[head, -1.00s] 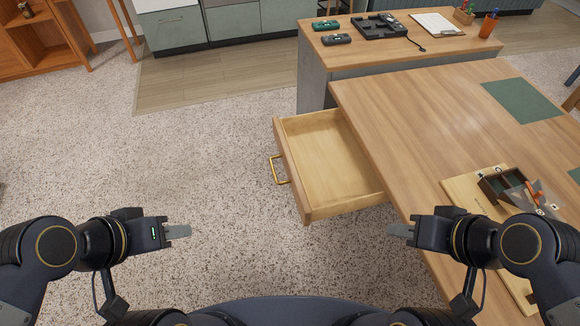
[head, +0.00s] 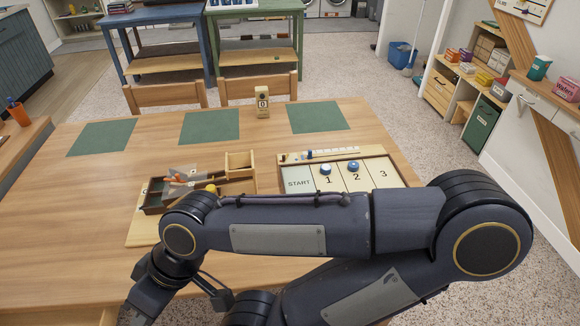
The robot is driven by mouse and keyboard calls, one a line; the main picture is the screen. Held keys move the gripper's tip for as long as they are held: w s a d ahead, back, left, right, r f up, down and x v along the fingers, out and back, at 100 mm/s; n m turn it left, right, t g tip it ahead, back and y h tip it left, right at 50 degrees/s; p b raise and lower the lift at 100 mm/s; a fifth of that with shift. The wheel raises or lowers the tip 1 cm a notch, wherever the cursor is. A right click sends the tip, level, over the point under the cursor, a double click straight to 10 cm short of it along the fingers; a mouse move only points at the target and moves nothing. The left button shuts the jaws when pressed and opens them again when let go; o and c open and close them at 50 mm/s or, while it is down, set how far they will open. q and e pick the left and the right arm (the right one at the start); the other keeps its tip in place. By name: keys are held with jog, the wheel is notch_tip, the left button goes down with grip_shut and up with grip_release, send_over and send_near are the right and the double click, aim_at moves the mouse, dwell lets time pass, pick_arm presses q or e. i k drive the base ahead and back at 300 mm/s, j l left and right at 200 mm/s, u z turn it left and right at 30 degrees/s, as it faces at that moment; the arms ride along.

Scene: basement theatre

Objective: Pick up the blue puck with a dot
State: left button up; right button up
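A board marked START, 1, 2 and 3 (head: 297,184) lies on the wooden table (head: 75,215). My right arm crosses the near side of the table, in front of the board's near edge. My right gripper (head: 147,301) is at the lower left, cut off by the picture's bottom edge, its fingers not shown. My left gripper is out of view.
A wooden tray with a dark divided box (head: 152,204) stands left of the board. A small wooden device marked D (head: 262,103) stands at the far edge. Green mats (head: 210,127) lie along the back. Two chairs (head: 166,95) stand behind the table.

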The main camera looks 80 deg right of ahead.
aim_at(353, 166)
jog(key=z, duration=3.15)
jog(key=l+u, duration=0.1)
jog(key=u, duration=0.3)
jog(key=l+u, duration=0.15)
jog(key=u, duration=0.2)
jog(key=l+u, duration=0.15)
jog(key=u, duration=0.25)
jog(key=l+u, duration=0.15)
jog(key=u, duration=0.25)
jog(key=l+u, duration=0.3)
jog(key=l, duration=0.35)
jog(key=l+u, duration=0.25)
jog(key=l, duration=0.7)
